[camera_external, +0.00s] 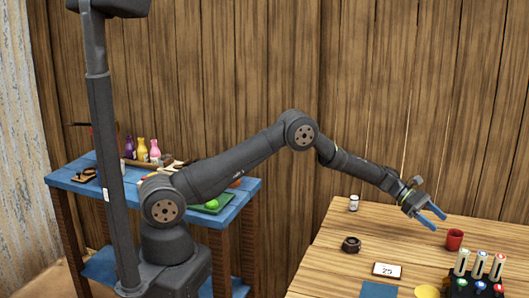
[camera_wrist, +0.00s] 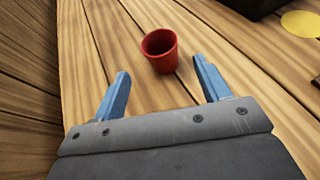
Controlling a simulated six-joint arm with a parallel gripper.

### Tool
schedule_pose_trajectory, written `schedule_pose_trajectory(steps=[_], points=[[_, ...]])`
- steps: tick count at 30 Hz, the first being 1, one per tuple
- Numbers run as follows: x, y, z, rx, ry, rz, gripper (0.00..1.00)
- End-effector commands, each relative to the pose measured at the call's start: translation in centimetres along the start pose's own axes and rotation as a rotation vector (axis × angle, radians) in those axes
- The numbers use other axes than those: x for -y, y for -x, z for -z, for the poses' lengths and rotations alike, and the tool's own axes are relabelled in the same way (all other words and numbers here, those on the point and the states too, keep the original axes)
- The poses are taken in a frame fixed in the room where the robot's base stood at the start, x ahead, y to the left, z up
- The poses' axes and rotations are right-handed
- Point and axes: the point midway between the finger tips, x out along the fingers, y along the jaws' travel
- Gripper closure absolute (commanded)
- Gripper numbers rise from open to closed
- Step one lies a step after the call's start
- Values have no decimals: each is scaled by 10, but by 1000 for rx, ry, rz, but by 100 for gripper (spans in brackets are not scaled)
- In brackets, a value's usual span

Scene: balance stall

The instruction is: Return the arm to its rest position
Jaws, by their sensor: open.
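My gripper (camera_external: 432,217) is open and empty, with its blue fingers above the wooden table (camera_external: 330,262). In the wrist view the two fingers of my gripper (camera_wrist: 162,90) stand wide apart with nothing between them. A red cup (camera_external: 454,239) stands upright on the table, just right of the fingertips in the external view. In the wrist view the red cup (camera_wrist: 161,52) is ahead of the fingers and apart from them. My arm reaches out to the right from its base, over the table.
A rack (camera_external: 460,285) with several coloured markers stands at the table's front right. A card reading 25 (camera_external: 387,270), a dark ring (camera_external: 351,244), a small white jar (camera_external: 354,203) and a yellow disc (camera_external: 427,291) lie about. A blue side table (camera_external: 235,193) holds bottles. A plank wall rises behind.

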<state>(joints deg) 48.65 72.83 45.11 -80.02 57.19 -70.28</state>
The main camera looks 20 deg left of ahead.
Motion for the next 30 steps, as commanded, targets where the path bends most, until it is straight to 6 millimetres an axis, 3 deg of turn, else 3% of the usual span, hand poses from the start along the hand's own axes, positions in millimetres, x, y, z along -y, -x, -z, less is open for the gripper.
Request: schedule_pose_trajectory(steps=[9,18,20,30], points=[[1,-60,1,1,-1,3,31],[1,-102,0,1,-1,2,31],[1,-108,2,0,-1,2,31],[0,-98,-20,0,1,0,31]])
